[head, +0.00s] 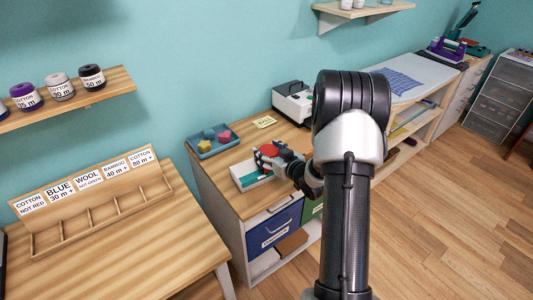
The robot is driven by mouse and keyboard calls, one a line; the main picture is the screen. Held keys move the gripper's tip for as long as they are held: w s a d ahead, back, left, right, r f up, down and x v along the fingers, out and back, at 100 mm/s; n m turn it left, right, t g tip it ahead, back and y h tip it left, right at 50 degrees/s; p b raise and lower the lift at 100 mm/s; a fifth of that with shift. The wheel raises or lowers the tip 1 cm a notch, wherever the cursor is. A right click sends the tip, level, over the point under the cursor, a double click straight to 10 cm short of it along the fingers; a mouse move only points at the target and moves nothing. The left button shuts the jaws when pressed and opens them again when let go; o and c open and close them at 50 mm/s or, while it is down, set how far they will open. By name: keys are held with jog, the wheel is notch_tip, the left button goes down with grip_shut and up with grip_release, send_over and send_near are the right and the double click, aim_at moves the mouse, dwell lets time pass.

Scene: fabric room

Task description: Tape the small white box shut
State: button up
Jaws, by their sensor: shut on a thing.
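The small white box (244,170) sits near the front edge of the wooden-topped cabinet in the head view. A teal patch shows at its near right end. My gripper (264,158) is over the box, reaching in from the right, and is shut on a red thing (269,149). This may be a tape dispenser, but it is too small and too covered by the fingers to tell. My gripper hides part of the box, so I cannot tell whether they touch or whether tape lies on the box.
A blue tray (203,147) with several coloured pieces stands behind the box. A yellow card (264,122) and a black-and-white machine (292,101) are at the back of the cabinet top (240,140). A labelled sorting rack (100,215) is on the left table.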

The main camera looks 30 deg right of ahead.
jog(key=shift+d, duration=0.1)
jog(key=shift+d+f, duration=0.1)
jog(key=shift+d, duration=0.85)
jog(key=shift+r+p, duration=2.1)
jog(key=shift+r, duration=0.95)
